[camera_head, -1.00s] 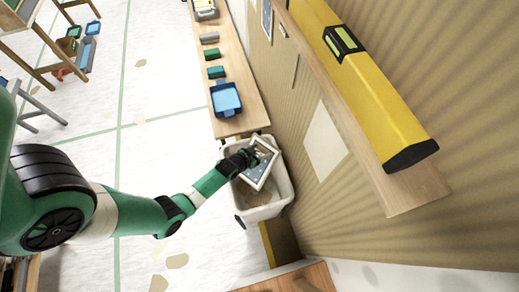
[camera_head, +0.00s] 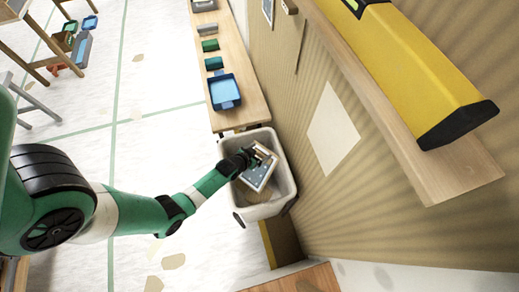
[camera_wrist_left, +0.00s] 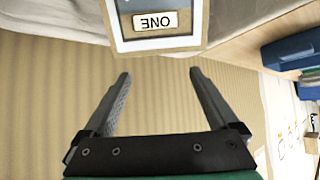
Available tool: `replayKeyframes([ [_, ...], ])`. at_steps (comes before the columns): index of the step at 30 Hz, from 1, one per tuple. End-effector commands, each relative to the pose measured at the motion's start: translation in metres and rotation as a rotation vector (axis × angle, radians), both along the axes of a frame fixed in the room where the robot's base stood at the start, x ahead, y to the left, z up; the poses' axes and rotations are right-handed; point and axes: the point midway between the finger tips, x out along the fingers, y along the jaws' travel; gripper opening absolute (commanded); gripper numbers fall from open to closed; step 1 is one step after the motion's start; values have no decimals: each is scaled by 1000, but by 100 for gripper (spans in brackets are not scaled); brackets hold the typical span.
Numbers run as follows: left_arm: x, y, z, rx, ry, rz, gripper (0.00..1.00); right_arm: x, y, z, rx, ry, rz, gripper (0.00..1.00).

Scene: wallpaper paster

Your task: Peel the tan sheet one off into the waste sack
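The tan sheet one (camera_head: 258,180) is a tan-bordered panel with a grey-blue face, inside the mouth of the whitish waste sack (camera_head: 264,212). Its label reading ONE shows upside down in the left wrist view, where the sheet (camera_wrist_left: 190,37) lies just beyond the fingertips. My left gripper (camera_head: 246,158) reaches over the sack from the left. In the left wrist view the left gripper (camera_wrist_left: 160,73) is open, with a clear gap between its fingers and nothing between them. The sack's lower inside is partly hidden by the sheet. My right gripper is not in view.
A narrow wooden bench (camera_head: 240,70) with a blue tray (camera_head: 223,91) and small blocks stands behind the sack. The striped wall (camera_head: 300,200) is close on the right, with a pale patch (camera_head: 333,130). A yellow level (camera_head: 410,75) rests on a shelf. Floor to the left is open.

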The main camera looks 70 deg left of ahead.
Motion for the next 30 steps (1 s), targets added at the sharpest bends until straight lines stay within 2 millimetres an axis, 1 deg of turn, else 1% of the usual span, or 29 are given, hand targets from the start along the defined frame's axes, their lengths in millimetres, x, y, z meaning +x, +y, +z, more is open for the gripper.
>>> replayKeyframes([
  [7,-1,0,0,0,1,0,100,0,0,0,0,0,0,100],
  [11,-7,-4,8,-1,2,0,100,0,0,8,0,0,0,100],
  [14,-19,-11,22,-1,2,0,100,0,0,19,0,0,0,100],
  [18,-42,-24,45,-1,2,0,100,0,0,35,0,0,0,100],
  [21,-58,-32,59,0,1,0,100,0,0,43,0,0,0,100],
  [25,-72,-40,71,0,1,0,100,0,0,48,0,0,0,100],
  [30,-78,-44,75,0,0,0,100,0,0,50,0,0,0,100],
])
